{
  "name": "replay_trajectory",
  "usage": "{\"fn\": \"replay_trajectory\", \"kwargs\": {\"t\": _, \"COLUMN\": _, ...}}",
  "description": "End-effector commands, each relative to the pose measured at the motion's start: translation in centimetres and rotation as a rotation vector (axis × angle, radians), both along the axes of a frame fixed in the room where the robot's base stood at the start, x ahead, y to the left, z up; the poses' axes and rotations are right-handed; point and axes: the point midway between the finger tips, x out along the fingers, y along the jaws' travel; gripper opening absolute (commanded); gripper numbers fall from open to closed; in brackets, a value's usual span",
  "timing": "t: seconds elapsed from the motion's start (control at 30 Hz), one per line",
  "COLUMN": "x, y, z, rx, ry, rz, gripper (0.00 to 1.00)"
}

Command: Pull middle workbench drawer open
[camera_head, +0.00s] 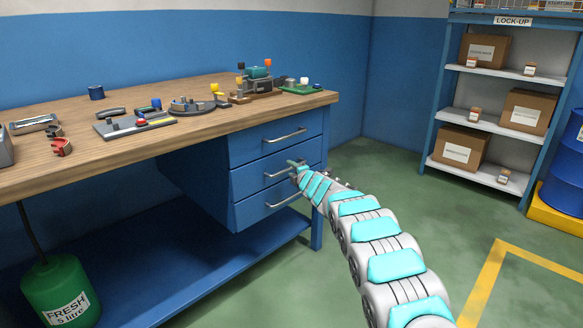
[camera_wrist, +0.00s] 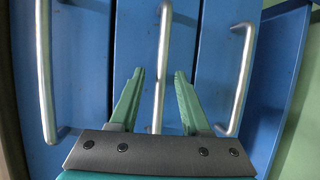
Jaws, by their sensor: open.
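The blue drawer unit under the workbench has three stacked drawers with silver bar handles. The middle drawer (camera_head: 246,180) looks flush with the drawers above and below it. Its handle (camera_head: 275,174) is partly hidden at the right by my gripper (camera_head: 296,166). In the wrist view the middle drawer (camera_wrist: 184,40) appears as the central panel, with its handle (camera_wrist: 162,40) running lengthwise. My gripper (camera_wrist: 159,74) is open there, one green finger on each side of this handle. I cannot tell if either finger touches it.
The top drawer handle (camera_head: 284,136) and bottom drawer handle (camera_head: 284,199) lie just above and below. The workbench top (camera_head: 200,92) carries tools and small parts. Green floor (camera_head: 410,205) is open to the right of the drawers. A shelf rack (camera_head: 480,118) stands at the back right.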

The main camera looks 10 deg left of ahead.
Motion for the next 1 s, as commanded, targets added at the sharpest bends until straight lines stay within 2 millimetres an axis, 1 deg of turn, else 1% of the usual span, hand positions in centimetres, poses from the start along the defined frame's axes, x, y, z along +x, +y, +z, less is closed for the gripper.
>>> {"fn": "replay_trajectory", "kwargs": {"t": 0.2, "x": 0.57, "y": 0.29, "z": -0.32, "rx": 0.000, "ry": 0.002, "rz": -0.001, "gripper": 0.47}}
{"fn": "replay_trajectory", "kwargs": {"t": 0.5, "x": 0.67, "y": 0.29, "z": -0.36, "rx": -0.001, "ry": 0.001, "rz": -0.002, "gripper": 0.47}}
{"fn": "replay_trajectory", "kwargs": {"t": 0.53, "x": 0.68, "y": 0.28, "z": -0.35, "rx": -0.001, "ry": 0.001, "rz": -0.002, "gripper": 0.46}}
{"fn": "replay_trajectory", "kwargs": {"t": 0.93, "x": 0.67, "y": 0.26, "z": -0.32, "rx": -0.001, "ry": 0.001, "rz": -0.002, "gripper": 0.01}}
{"fn": "replay_trajectory", "kwargs": {"t": 1.0, "x": 0.67, "y": 0.26, "z": -0.33, "rx": -0.001, "ry": 0.001, "rz": -0.002, "gripper": 0.00}}
